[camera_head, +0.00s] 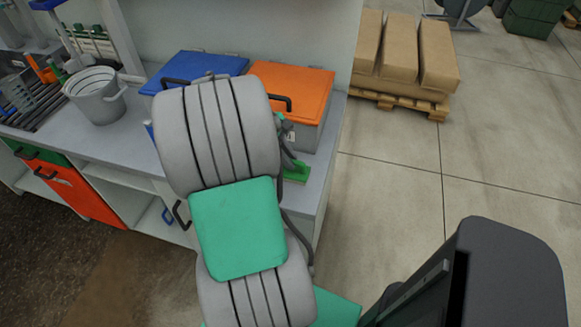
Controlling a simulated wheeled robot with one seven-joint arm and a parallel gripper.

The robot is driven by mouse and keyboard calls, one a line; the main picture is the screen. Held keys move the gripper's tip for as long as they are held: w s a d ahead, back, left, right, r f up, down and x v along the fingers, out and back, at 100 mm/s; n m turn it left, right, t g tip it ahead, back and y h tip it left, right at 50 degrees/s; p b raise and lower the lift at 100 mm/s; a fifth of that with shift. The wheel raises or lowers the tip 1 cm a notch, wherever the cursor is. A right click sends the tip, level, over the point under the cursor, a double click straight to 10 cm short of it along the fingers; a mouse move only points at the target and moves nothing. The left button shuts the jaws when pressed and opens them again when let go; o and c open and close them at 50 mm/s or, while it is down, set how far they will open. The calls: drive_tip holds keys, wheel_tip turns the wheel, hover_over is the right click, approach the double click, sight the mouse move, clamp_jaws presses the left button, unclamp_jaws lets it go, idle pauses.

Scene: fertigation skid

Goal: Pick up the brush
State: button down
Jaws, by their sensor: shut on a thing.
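My arm fills the middle of the view and reaches over the grey bench (322,165). My gripper (288,154) shows only in part, as dark pieces at the right edge of my arm. It is shut on the brush, whose green part (298,172) shows just below it, near the bench's right end. The rest of the brush is hidden behind my arm, and I cannot tell whether it touches the bench top.
A blue-lidded box (205,65) and an orange-lidded box (305,85) stand at the back of the bench. A grey bucket (98,100) and a dark rack (35,105) are at left. Sacks on a pallet (405,55) stand beyond the clear floor at right.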

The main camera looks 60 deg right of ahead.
wheel_tip(320, 180, up, 3)
drive_tip(key=shift+f, duration=0.1)
drive_tip(key=w+a+r+p, duration=0.3)
drive_tip(key=w+a+r, duration=0.5)
drive_tip(key=a+r, duration=0.2)
drive_tip(key=shift+a, duration=0.7)
drive_tip(key=c, duration=2)
unclamp_jaws()
drive_tip(key=shift+w+r, duration=0.1)
clamp_jaws()
